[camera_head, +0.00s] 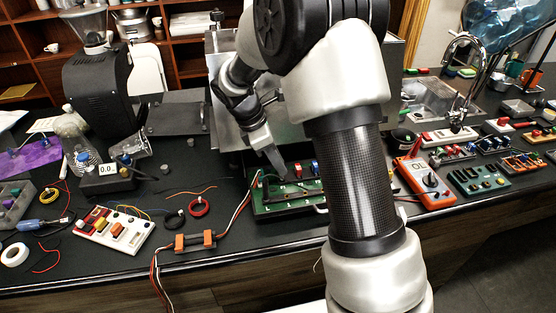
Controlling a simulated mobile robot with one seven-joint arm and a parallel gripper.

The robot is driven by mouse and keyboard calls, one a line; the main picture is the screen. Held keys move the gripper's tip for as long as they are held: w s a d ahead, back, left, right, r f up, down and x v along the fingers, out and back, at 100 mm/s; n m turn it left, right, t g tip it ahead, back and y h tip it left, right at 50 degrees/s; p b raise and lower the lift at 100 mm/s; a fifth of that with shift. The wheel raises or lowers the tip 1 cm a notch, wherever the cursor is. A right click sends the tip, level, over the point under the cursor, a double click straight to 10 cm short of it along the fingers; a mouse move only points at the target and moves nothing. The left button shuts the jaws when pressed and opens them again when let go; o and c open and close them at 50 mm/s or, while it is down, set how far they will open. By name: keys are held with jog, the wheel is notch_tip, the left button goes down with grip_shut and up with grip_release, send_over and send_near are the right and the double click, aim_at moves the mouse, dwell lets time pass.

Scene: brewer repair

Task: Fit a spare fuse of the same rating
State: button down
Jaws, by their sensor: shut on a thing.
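A green board (262,208) lies on the dark counter in front of a metal machine, partly hidden behind my arm. Small blue (314,168) and red (297,170) parts stand along its back, and wires enter at its left. My gripper (279,172) points down over the board's left half, its tips low at the board. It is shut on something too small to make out. I cannot tell whether that thing touches the board. No fuse rating is readable. A white block (93,233) with red, orange and yellow parts lies to the left.
An orange-ended holder (195,242) with wires lies left of the board near the counter edge. A red wire coil (200,206) is behind it. An orange multimeter (422,182) and another green board (478,178) are at the right. My arm hides the middle.

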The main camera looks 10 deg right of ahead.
jog(key=shift+f, duration=0.6)
dwell(1.6)
jog(key=c, duration=1.5)
grip_release()
jog(key=shift+o, duration=0.2)
jog(key=p+v, duration=0.1)
jog(key=v, duration=1.6)
jog(key=shift+a+r, duration=0.15)
jog(key=s+d+r+m+t+y+p, duration=0.1)
jog(key=s+d+r+m+t+y, duration=0.15)
jog(key=s+r+m, duration=0.5)
jog(key=s+d+r+m+t+y+p, duration=0.15)
jog(key=s+d+m, duration=0.25)
jog(key=s, duration=0.6)
jog(key=s+m+t+p, duration=0.1)
jog(key=s+m, duration=0.5)
jog(key=s, duration=0.1)
jog(key=shift+s+d+f+t, duration=0.25)
jog(key=shift+d+f+t, duration=0.05)
jog(key=shift+d+f, duration=0.15)
